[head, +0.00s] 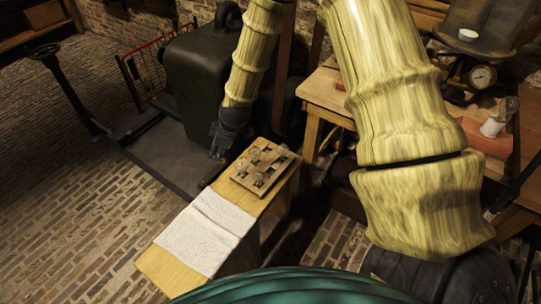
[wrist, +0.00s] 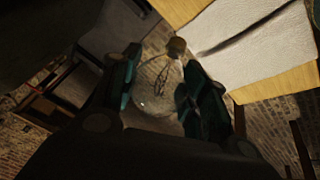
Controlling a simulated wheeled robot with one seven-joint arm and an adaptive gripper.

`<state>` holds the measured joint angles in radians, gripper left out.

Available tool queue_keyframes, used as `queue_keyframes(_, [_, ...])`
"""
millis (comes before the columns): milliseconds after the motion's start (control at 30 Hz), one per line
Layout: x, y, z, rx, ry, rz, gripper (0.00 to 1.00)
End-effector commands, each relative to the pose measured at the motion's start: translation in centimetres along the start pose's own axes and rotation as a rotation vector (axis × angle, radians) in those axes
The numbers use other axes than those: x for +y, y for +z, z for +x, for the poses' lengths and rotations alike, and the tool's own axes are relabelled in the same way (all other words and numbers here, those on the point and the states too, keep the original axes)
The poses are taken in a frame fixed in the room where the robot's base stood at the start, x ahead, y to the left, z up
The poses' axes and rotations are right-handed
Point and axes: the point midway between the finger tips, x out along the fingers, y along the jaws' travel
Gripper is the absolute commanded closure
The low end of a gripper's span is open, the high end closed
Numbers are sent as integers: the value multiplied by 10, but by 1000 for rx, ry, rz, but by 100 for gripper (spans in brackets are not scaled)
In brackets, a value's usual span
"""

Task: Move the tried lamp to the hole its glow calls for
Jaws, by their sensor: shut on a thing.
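My gripper (head: 217,154) hangs beside the left edge of the narrow wooden bench, near the wooden board (head: 281,172). In the wrist view its two dark teal fingers (wrist: 160,85) are shut on a clear glass lamp (wrist: 153,98). The lamp is tilted, its brass base (wrist: 176,46) pointing up in the picture and its dark filament visible; I see no glow in it. The board sits at the bench's far end and carries several glass lamps (head: 255,153) and dark fittings or holes. Which holes are free is too small to tell.
A white cloth (head: 205,232) covers the middle of the bench (head: 165,274); it also shows in the wrist view (wrist: 245,40). A big dark tank (head: 200,75) stands behind my gripper. A wooden table (head: 325,92) stands right of the board. Brick floor lies open at left.

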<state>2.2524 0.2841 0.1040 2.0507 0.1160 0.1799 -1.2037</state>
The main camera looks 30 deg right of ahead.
Motion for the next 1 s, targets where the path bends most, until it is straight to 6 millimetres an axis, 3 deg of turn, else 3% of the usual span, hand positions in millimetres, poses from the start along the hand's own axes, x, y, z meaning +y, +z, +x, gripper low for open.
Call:
queue_keyframes(33, [8, 10, 9, 12, -14, -32, 84])
queue_keyframes(433, [51, 76, 34, 74, -127, -305, 84])
queue_keyframes(800, [82, 150, 56, 118, -209, -504, 84])
queue_keyframes(1000, [92, 180, 63, 133, -239, -579, 84])
